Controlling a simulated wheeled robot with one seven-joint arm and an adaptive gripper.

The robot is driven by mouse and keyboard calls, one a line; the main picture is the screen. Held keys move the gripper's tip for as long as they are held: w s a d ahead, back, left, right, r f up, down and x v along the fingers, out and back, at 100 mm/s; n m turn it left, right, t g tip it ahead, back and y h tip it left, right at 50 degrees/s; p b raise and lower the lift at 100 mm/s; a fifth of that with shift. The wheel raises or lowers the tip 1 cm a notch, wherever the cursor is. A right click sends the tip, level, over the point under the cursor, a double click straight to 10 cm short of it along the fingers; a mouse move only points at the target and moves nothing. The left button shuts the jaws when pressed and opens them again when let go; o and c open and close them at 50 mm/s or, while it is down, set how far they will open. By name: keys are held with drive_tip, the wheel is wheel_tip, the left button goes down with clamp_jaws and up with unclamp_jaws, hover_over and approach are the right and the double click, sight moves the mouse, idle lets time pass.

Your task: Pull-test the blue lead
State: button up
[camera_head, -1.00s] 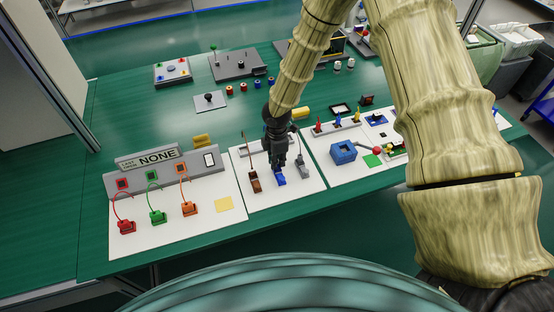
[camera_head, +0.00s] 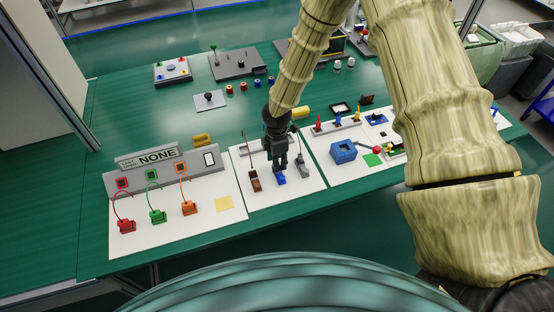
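A white board (camera_head: 262,198) in the middle of the bench carries a brown plug block (camera_head: 255,181), a blue plug block (camera_head: 279,178) and a grey one (camera_head: 303,170), in a row from left to right. A thin brown lead rises behind the brown block. My gripper (camera_head: 278,169) points down over the blue block, its dark fingers at or just above the block's back. The fingers hide whatever lead rises from the blue block. I cannot tell whether the fingers touch or grip it.
On the left, a board with a grey panel (camera_head: 207,183) labelled NONE has red (camera_head: 126,226), green (camera_head: 157,216) and orange (camera_head: 189,208) leads. On the right stand a blue box (camera_head: 343,152) and coloured cones.

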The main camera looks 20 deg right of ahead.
wheel_tip(320, 180, up, 12)
idle(0.8)
